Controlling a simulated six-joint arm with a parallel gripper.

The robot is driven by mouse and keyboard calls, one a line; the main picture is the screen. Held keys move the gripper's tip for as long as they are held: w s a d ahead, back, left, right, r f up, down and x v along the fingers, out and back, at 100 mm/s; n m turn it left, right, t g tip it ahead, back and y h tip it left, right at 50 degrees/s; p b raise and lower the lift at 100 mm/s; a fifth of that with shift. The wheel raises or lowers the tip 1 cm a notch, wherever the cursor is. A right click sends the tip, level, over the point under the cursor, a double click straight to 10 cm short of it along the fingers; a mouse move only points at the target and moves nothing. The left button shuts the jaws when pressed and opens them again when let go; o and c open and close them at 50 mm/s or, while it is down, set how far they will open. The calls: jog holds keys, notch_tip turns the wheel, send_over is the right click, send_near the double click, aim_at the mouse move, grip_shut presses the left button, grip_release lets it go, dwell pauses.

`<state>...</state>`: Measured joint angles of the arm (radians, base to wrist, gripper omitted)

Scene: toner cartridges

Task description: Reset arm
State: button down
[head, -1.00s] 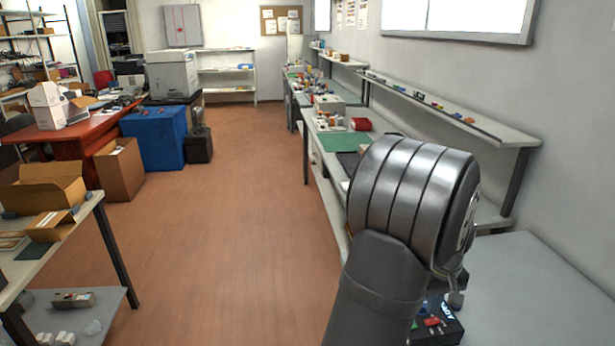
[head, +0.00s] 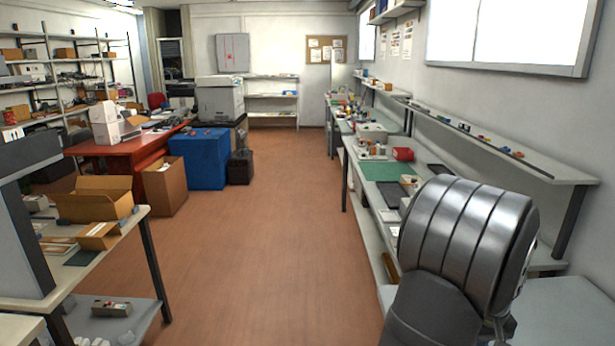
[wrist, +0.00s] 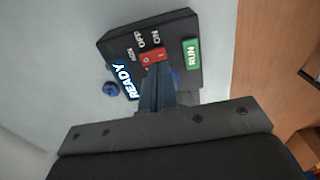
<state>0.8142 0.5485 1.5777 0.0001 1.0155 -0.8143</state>
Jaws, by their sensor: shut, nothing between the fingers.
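My gripper (wrist: 157,72) shows in the wrist view, its two fingers closed together with nothing between them. Its tips lie over a dark control box (wrist: 120,45), at the lower edge of a red switch (wrist: 153,55). I cannot tell whether they touch it. ON and OFF labels, upside down, are above the switch. A green RUN plate (wrist: 192,53) is at the right of the box and a READY label (wrist: 126,82) at the left. A blue knob (wrist: 110,89) shows near READY. In the head view my arm stands at the lower right; the gripper and box are out of sight there.
A long workbench (head: 367,215) with small items runs along the right wall, under a shelf (head: 500,145). At left are a table with open cartons (head: 93,205), a red desk (head: 115,150) and a blue box (head: 203,160). The brown floor (head: 260,240) between is clear.

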notch_tip(320, 180, up, 4)
jog(key=shift+f, duration=0.1)
notch_tip(320, 180, down, 7)
jog(key=shift+r, duration=0.1)
jog(key=d+r+y, duration=0.1)
jog(key=d+r, duration=0.1)
jog(key=r, duration=0.5)
jog(key=d+r+y, duration=0.1)
jog(key=d+r, duration=0.1)
jog(key=r, duration=0.6)
jog(key=shift+d+r, duration=0.25)
jog(key=shift+d, duration=0.05)
